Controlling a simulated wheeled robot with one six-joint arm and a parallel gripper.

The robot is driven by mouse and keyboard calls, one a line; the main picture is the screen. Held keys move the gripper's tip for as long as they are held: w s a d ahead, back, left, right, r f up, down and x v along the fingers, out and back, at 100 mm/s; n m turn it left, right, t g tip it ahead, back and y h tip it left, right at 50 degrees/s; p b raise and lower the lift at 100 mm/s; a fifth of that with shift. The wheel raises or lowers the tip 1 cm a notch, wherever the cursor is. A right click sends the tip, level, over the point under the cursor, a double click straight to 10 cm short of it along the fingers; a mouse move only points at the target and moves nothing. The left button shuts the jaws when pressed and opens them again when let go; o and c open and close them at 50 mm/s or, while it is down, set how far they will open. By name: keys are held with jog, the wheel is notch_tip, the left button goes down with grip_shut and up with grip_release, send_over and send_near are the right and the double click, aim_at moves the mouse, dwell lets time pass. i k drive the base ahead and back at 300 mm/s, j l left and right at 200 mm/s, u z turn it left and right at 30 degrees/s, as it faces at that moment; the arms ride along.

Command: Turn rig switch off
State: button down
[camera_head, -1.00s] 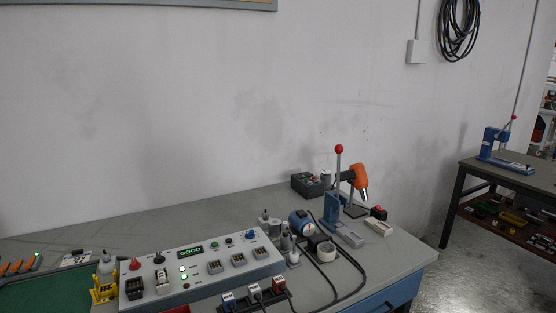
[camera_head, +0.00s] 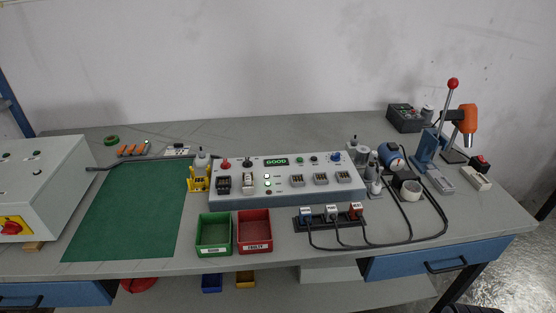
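A light grey test rig panel (camera_head: 300,190) sits in the middle of the bench. Its green display (camera_head: 276,162) appears to read GOOD, and small green lamps (camera_head: 268,182) are lit. On its left part are a black switch block (camera_head: 223,184) and a white switch block (camera_head: 249,183); their positions are too small to read. A red-and-yellow rotary switch (camera_head: 13,227) is on the white cabinet (camera_head: 50,195) at the far left. No label shows which one is the rig switch. My gripper is not in view.
Green (camera_head: 214,250) and red (camera_head: 254,250) bins stand in front of the panel. A plug strip (camera_head: 325,221) with cables is to their right. A blue lever press (camera_head: 428,150) stands at the right. The green mat (camera_head: 130,215) is bare.

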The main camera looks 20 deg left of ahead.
aim_at(226, 164)
jog(key=u, duration=1.45)
